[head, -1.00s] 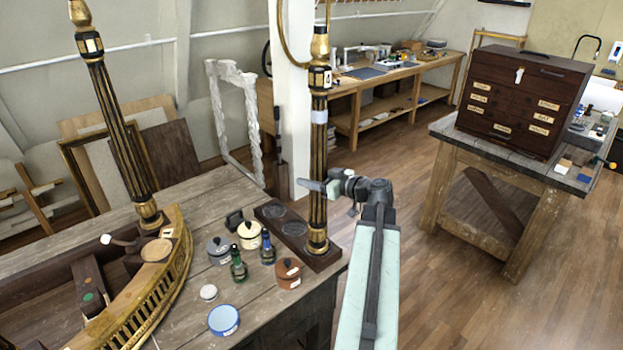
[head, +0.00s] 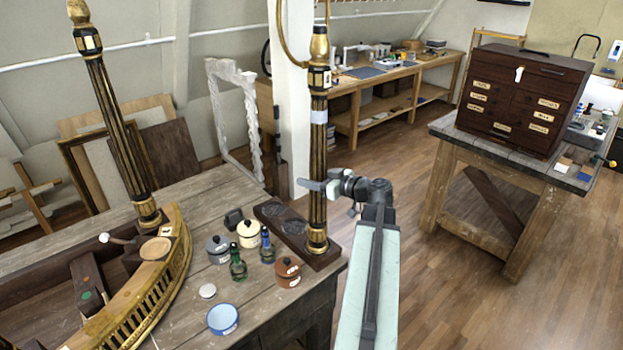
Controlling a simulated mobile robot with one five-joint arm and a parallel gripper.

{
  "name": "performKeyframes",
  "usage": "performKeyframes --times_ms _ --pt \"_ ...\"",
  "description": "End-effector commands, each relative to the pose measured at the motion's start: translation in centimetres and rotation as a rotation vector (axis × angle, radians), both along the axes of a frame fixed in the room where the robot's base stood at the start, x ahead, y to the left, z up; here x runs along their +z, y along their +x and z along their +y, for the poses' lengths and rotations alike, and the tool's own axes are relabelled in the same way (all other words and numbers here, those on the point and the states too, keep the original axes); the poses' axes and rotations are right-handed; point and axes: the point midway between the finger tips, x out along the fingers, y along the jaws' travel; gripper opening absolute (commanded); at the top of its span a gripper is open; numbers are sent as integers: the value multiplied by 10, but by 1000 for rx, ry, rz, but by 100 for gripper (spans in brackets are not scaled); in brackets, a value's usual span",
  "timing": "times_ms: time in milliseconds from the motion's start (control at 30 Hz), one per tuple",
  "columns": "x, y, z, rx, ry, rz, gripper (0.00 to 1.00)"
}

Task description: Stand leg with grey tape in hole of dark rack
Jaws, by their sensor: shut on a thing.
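The leg with grey tape (head: 319,117) is a black and gold fluted post, upright in the head view. Its gold foot is at the near right end of the dark rack (head: 272,223); whether the foot is down in the hole or only resting over it, I cannot tell. Two round hollows of the rack show empty to the left of the foot. My gripper (head: 317,186) is shut on the leg a little below its middle, reaching in from the right. The fingers partly hide the leg there.
Left of the rack stand a cream pot (head: 249,234), a grey pot (head: 218,249), a brown pot (head: 288,272), a green bottle (head: 238,264) and a blue bottle (head: 267,246). A gilt curved console (head: 165,265) with another fluted leg (head: 116,125) fills the left.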

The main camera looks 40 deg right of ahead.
Motion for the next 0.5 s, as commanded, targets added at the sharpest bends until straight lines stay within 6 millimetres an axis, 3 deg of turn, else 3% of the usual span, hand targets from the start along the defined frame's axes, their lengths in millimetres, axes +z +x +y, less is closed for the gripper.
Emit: performKeyframes --times_ms 500 --pt "-5 1 0 1 1 -2 1"
